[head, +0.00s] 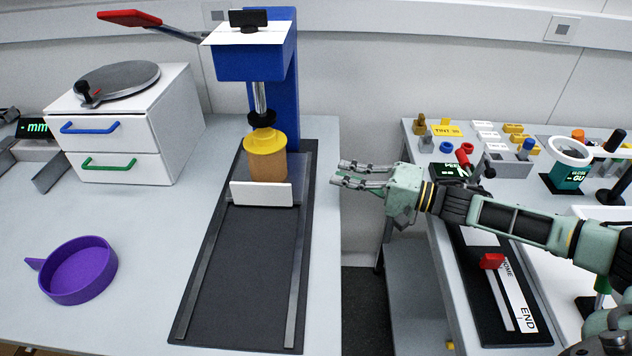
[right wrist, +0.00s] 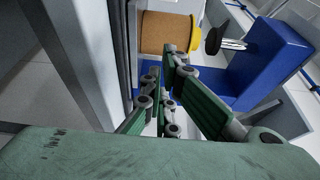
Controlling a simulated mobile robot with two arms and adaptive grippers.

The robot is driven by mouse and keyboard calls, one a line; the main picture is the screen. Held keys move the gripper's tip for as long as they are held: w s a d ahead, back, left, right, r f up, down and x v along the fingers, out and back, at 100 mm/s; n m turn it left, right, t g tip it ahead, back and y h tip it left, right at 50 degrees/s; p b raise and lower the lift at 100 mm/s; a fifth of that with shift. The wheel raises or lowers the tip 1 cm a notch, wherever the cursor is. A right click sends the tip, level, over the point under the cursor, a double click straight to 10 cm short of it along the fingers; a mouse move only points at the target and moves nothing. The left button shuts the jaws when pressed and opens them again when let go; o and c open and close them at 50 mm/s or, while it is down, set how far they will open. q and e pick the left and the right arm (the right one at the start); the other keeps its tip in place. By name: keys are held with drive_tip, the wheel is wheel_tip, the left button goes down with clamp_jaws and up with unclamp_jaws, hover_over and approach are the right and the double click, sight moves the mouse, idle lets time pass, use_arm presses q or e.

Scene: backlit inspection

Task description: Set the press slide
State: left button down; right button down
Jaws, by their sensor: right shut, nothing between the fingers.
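The blue press (head: 251,61) stands at the back of the left table. Below it, a dark base with two metal rails (head: 250,270) runs toward the front. A white plate (head: 262,194) stands across the rails near the press end. Behind it, a brown cylinder with a yellow top (head: 266,156) stands under the black press foot (head: 262,119). The cylinder also shows in the right wrist view (right wrist: 165,33). My right gripper (head: 338,174) is shut and empty, to the right of the base and apart from the plate. My left gripper is out of view.
A purple pan (head: 80,272) and a white drawer unit (head: 133,130) stand on the left. On the right table, a red-knobbed slider (head: 492,262) sits on a track marked HOME and END. Several small parts and labels lie behind it. A gap separates the tables.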

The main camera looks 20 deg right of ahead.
sight(303, 178)
drive_tip(key=p+x, duration=0.1)
drive_tip(key=x, duration=0.9)
drive_tip(key=shift+s+a+r, duration=0.1)
drive_tip(key=shift+a, duration=0.1)
drive_tip(key=s, duration=0.3)
drive_tip(key=shift+s+a+p, duration=0.15)
drive_tip(key=shift+a+p, duration=0.2)
drive_tip(key=shift+s+a, duration=0.2)
drive_tip(key=shift+s, duration=0.1)
